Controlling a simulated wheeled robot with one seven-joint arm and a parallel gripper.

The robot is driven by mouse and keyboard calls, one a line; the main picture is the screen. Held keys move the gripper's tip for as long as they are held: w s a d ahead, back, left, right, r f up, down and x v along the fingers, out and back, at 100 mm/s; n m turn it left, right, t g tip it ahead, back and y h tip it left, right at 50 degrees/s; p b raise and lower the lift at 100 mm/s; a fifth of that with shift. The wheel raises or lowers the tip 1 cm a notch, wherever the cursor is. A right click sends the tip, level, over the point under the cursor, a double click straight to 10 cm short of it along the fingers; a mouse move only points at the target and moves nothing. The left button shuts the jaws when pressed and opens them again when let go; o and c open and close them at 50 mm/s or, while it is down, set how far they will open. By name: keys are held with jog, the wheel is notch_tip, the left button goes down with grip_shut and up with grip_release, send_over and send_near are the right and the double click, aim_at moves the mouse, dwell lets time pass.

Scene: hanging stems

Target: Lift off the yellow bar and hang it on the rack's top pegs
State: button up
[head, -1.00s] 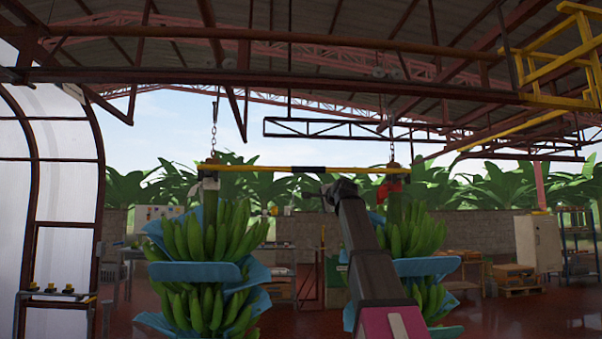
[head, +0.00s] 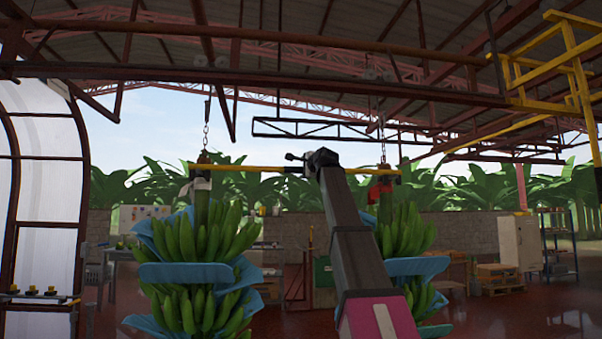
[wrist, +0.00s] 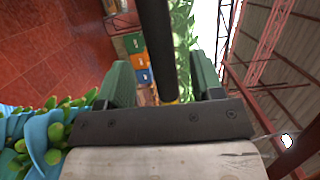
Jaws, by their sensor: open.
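The yellow bar (head: 250,168) hangs level across the head view, between two hooks on chains, with a banana bunch below each end. Its dark middle section is partly hidden by my gripper (head: 302,160), which is at the bar's middle. In the wrist view, the bar's dark section (wrist: 156,40) runs between the two green fingers of my open gripper (wrist: 163,70), with gaps on both sides. A bit of yellow shows at its lower end. I cannot pick out the rack's pegs for certain; a small stand with yellow-and-black pieces (head: 42,294) is at the far left.
The left banana bunch (head: 190,240) and right banana bunch (head: 405,235), with blue sheets, hang either side of my arm. A dark overhead rail (head: 250,75) runs above. A blue shelf unit (head: 558,240) and pale cabinet (head: 519,246) stand far right.

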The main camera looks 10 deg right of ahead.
aim_at(301, 167)
jog(key=x, duration=0.5)
jog(key=shift+w+d, duration=0.15)
jog(key=shift+d, duration=0.1)
jog(key=shift+c, duration=0.3)
jog(key=c, duration=1)
jog(key=shift+r, duration=0.1)
jog(key=shift+c, duration=0.2)
jog(key=shift+r, duration=0.1)
jog(key=shift+r, duration=0.35)
notch_tip(301, 167, up, 3)
jog(key=shift+w+f, duration=0.1)
jog(key=s+a+r, duration=0.7)
jog(key=s+a, duration=0.1)
jog(key=shift+s, duration=0.3)
